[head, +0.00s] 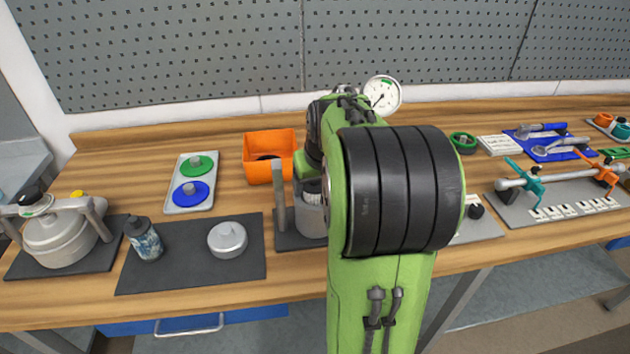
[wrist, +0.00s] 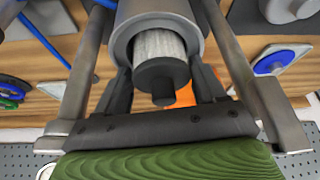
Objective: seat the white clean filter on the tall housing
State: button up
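The tall housing (head: 309,221) is a grey open cylinder on a dark mat, with an upright post beside it. It is partly hidden behind my arm in the head view. In the wrist view the housing (wrist: 199,50) shows its round mouth, with a grey post on each side. The white pleated filter (wrist: 158,45) is in that mouth, its black cap and knob sticking out towards my gripper (wrist: 163,92). How deep it sits is unclear. My gripper's dark fingers stand apart on either side of the cap, with gaps showing. The head view hides the fingers.
Left of the housing a silver lid (head: 228,239) and a blue-speckled, dark-capped filter (head: 145,241) stand on a dark mat (head: 190,268). A closed pot-like housing (head: 60,235) is far left. Behind are an orange bin (head: 262,150) and a tray (head: 173,207) with green and blue discs.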

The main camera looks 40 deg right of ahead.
jog(key=shift+o, duration=1.4)
jog(key=p+v, duration=0.4)
jog(key=v, duration=1.1)
jog(key=shift+r+p, duration=0.3)
jog(key=shift+r, duration=0.1)
jog(key=shift+s, duration=0.1)
